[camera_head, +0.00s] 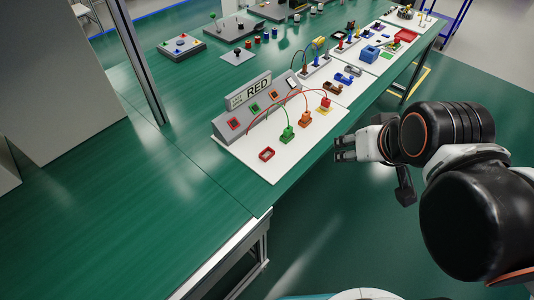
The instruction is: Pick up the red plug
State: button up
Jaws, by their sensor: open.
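A white board (272,175) lies on the green table and carries small plugs with arched cables. I cannot tell for sure which of these is the red plug. A green plug (288,133) stands nearer. A low red hollow frame (267,154) lies at the front of the board. My gripper (343,148) is open and empty, to the right of the plugs and apart from them, its fingers pointing left near the table's right edge.
A metal post (139,62) rises at left. More boards with small parts continue along the table. The front left tabletop is clear.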

aim_at(325, 102)
jog(key=i+l+z, duration=0.25)
jog(key=i+l, duration=0.4)
jog(key=i, duration=0.1)
